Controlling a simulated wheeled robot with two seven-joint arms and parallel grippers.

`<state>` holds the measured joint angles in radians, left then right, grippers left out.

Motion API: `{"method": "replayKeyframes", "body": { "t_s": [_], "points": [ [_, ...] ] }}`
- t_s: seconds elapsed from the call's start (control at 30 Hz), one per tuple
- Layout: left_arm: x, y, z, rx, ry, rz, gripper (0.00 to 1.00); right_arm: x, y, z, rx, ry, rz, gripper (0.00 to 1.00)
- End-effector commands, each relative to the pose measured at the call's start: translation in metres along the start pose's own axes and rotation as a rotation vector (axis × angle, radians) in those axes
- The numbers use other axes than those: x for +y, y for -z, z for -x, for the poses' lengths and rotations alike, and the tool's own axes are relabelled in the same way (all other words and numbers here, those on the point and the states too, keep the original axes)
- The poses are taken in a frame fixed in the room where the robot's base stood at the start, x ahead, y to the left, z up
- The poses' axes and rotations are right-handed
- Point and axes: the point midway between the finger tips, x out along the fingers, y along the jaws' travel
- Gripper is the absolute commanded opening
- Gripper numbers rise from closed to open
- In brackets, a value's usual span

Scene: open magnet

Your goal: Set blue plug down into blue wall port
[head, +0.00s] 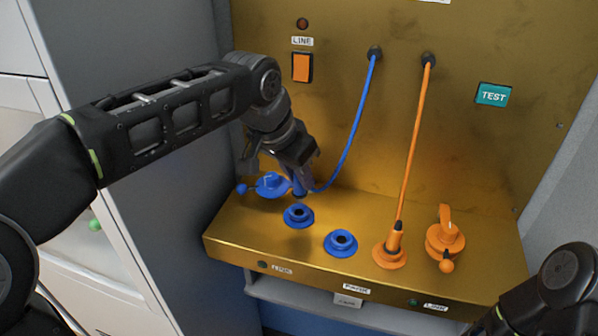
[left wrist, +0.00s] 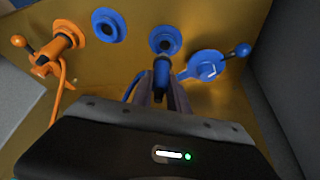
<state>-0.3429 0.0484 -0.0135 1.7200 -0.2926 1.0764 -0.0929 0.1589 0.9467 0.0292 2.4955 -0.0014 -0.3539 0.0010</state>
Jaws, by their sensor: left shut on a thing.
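My left gripper (head: 304,176) is shut on the blue plug (head: 299,187), which hangs with its tip down just above the sloping brass ledge. In the left wrist view the plug (left wrist: 161,73) sits between the fingers, its tip close to a blue port (left wrist: 164,40). This port (head: 298,215) shows in the head view just below the plug, its dark hole open. A second open blue port (head: 340,242) lies to its right. A blue cable (head: 357,115) runs from the plug up to the brass back panel. My right gripper is out of view.
A blue round fitting (head: 270,184) with a ball-ended handle stands just left of the plug. An orange plug (head: 394,236) is seated in an orange port. An orange fitting (head: 445,238) with a handle stands at right. The ledge ends in a front edge.

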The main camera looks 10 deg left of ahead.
Motion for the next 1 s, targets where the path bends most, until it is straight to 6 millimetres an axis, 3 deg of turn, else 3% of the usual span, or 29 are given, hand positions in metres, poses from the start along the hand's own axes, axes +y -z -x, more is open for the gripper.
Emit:
{"method": "replayKeyframes", "body": {
  "t_s": [0.23,1.0],
  "points": [
    [-0.0001,-0.0050,-0.0117,0.001,0.000,0.000,0.00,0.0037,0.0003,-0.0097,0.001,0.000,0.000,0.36],
    [0.0001,-0.0069,-0.0111,0.001,0.000,0.000,0.00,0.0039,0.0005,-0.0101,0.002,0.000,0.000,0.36]
  ]
}}
